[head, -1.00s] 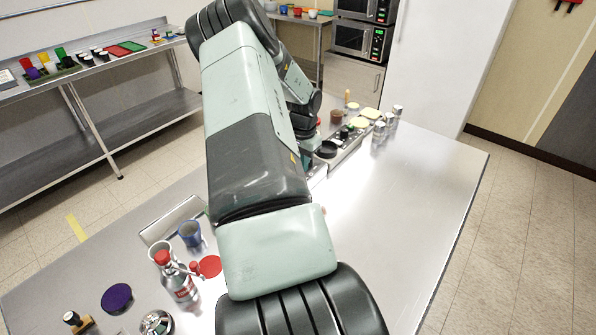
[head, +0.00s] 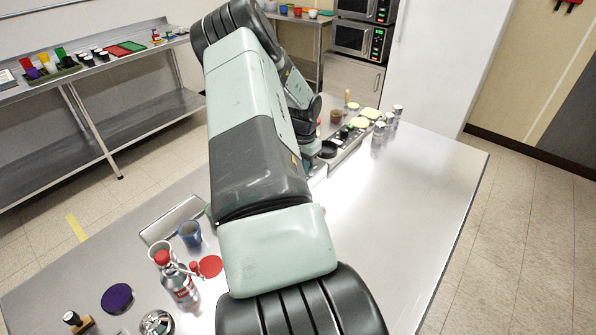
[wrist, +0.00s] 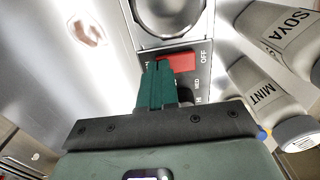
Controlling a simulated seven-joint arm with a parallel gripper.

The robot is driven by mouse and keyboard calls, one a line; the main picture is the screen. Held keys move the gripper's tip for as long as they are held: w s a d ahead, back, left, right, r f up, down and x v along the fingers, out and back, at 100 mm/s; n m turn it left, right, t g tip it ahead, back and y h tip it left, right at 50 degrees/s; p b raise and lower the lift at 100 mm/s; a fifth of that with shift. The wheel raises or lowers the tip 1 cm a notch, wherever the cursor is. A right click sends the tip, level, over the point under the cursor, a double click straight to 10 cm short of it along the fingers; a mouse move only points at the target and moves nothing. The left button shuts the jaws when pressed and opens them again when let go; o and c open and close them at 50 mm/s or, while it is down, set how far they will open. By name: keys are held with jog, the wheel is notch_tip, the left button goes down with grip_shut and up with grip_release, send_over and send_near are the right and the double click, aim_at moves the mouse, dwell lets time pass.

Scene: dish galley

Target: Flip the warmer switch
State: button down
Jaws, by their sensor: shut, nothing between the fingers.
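The red warmer switch (wrist: 181,62) sits on a dark panel (wrist: 205,35) in the wrist view, with the word OFF printed to its right. The lettering on its left side is mostly hidden by my fingers. My gripper (wrist: 157,66) is shut and empty, its green fingertips at the left end of the red switch. I cannot tell whether they touch it. In the head view my arm hides the switch and most of the gripper.
A round metal well (wrist: 170,14) lies just beyond the switch. Bottles marked SOYA (wrist: 283,35) and MINT (wrist: 262,92) stand close on the right. In the head view, a blue cup (head: 190,233) and a red-capped bottle (head: 181,284) stand on the counter; its right side is clear.

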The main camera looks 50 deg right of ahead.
jog(key=shift+r, duration=3.45)
jog(key=w+a+r+n+t+y, duration=0.15)
jog(key=a+r+n, duration=0.25)
jog(key=a+r, duration=0.85)
jog(key=w+a+r+n+t+h, duration=0.1)
jog(key=w+a+r+n+t, duration=0.2)
jog(key=a+r, duration=1)
jog(key=s+a+r+n, duration=0.3)
jog(key=s+a+n, duration=0.1)
jog(key=a, duration=0.3)
jog(key=s+a+r+n, duration=0.3)
jog(key=s+a, duration=0.2)
jog(key=a, duration=0.3)
jog(key=s+a+n+t, duration=0.1)
jog(key=s+a+n, duration=0.2)
jog(key=s, duration=0.6)
jog(key=shift+a+n, duration=0.4)
jog(key=shift+n, duration=0.3)
